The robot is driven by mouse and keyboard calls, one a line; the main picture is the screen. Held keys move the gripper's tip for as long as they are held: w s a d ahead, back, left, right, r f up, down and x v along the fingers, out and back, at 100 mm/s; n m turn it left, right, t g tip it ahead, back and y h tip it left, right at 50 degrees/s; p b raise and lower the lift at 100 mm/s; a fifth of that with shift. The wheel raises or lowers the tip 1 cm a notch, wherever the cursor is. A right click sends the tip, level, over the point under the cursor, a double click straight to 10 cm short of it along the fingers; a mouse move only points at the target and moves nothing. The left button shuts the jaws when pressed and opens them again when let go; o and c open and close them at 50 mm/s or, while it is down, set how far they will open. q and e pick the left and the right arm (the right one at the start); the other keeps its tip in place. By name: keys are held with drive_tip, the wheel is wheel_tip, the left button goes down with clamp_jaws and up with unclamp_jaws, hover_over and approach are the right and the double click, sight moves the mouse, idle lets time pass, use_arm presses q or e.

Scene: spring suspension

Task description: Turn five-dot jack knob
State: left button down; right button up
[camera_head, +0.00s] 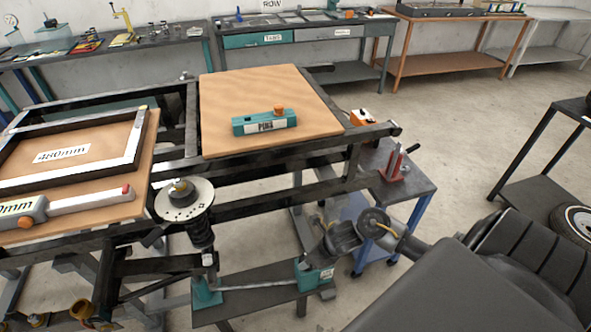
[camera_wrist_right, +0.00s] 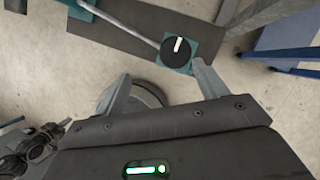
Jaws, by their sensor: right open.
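A teal jack (camera_head: 312,274) stands on a dark low shelf below the suspension frame. It has a pale marking on its side, too small for me to count dots. My right gripper (camera_head: 310,245) is just above this jack in the head view, and the arm hides part of it. In the right wrist view, a round black knob (camera_wrist_right: 175,52) with a white pointer line sits on a teal base (camera_wrist_right: 205,47). My right gripper (camera_wrist_right: 165,85) is open, its fingers apart and the knob just beyond the tips. A second teal jack (camera_head: 206,292) stands to the left. My left gripper is out of view.
A grey rod (camera_head: 255,287) runs between the two jacks. A coil spring unit with a round dial plate (camera_head: 185,200) stands above the left jack. Dark frame beams (camera_head: 270,205) cross over the shelf. A small blue-legged cart (camera_head: 405,180) stands behind my right arm.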

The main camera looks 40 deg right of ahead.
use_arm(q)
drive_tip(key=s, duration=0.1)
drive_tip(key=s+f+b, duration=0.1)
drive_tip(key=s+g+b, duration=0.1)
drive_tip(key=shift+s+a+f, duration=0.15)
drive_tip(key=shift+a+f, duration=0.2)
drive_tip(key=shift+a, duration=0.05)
use_arm(e)
drive_tip(key=shift+n+h, duration=0.4)
drive_tip(key=x, duration=0.3)
drive_tip(key=d+x, duration=0.1)
drive_tip(key=x, duration=0.2)
drive_tip(key=d+x, duration=0.1)
drive_tip(key=x, duration=0.2)
drive_tip(key=shift+s+f, duration=0.1)
drive_tip(key=shift+f, duration=0.45)
drive_tip(key=c, duration=1)
